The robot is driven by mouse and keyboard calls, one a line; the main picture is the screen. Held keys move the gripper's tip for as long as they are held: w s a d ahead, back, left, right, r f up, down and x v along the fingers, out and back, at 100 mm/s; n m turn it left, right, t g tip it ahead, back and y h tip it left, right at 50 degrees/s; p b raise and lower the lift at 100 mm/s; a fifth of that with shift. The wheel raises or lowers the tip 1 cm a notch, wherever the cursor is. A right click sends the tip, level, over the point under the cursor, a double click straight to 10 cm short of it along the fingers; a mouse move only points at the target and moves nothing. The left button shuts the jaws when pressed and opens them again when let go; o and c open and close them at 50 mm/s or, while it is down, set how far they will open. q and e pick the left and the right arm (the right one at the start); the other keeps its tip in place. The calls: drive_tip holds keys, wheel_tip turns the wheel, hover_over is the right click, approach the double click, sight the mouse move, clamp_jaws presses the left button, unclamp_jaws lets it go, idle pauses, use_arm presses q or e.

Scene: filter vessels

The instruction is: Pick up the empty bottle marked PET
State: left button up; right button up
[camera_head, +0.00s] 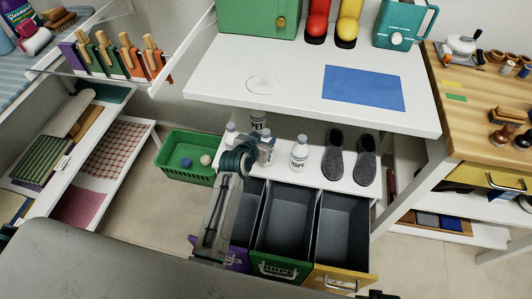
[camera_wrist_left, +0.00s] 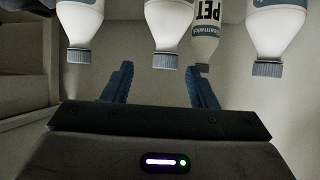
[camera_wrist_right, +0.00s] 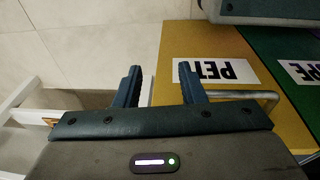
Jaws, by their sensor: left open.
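In the left wrist view, the bottle marked PET (camera_wrist_left: 206,32) appears cap-down, smaller and farther off than the other white bottles (camera_wrist_left: 168,30) with grey caps around it. In the head view it may be the rear bottle (camera_head: 258,120) under the tabletop edge, but its label is unreadable there. My left gripper (camera_wrist_left: 160,88) is open with nothing between its fingers; the bottles are beyond its tips. In the head view it hovers over the lower shelf among the bottles and hides part of them. My right gripper (camera_wrist_right: 160,88) is open and empty by the yellow drawer front.
A bottle marked HDPE (camera_head: 299,156) and grey shoes (camera_head: 350,155) share the lower shelf. The white tabletop (camera_head: 300,85) overhangs it. Below, purple, green (camera_head: 277,268) and yellow (camera_head: 342,278) drawers stand open and look empty. A green basket (camera_head: 184,172) holding balls is to the left.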

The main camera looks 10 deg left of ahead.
sight(264, 135)
use_arm(q)
drive_tip(key=shift+a+x, duration=0.15)
drive_tip(key=shift+x, duration=1.2)
drive_tip(key=shift+a+x, duration=0.15)
drive_tip(key=shift+x, duration=1.2)
drive_tip(key=shift+w+r, duration=0.1)
drive_tip(key=shift+r, duration=0.05)
drive_tip(key=shift+c, duration=0.4)
clamp_jaws()
